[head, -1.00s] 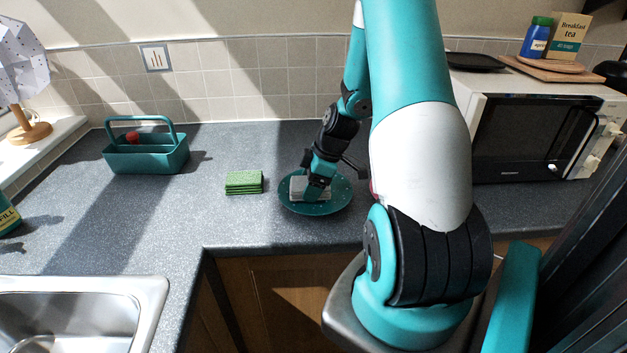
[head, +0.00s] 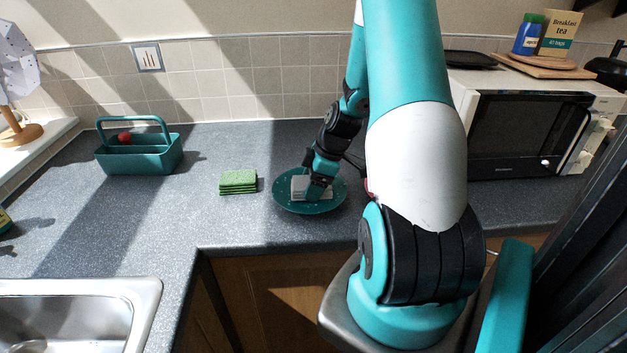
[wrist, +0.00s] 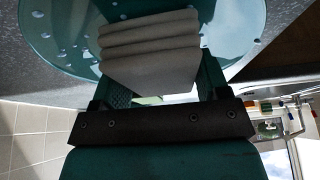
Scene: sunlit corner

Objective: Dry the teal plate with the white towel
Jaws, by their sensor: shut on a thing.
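The teal plate (head: 291,204) lies flat on the grey worktop, left of my upper arm in the head view. In the wrist view the plate (wrist: 62,40) shows water drops on its surface. The folded white towel (head: 299,185) is on the plate, and it also shows in the wrist view (wrist: 150,50) between my fingers. My gripper (head: 318,193) is shut on the towel, low over the plate. My fingers hide part of the towel and of the plate. I cannot tell how firmly the towel presses on the plate.
A folded green cloth (head: 238,182) lies left of the plate. A teal caddy (head: 140,158) with a red item stands farther left. The sink (head: 80,315) is at the front left, a microwave (head: 525,135) at the right. The worktop between caddy and cloth is clear.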

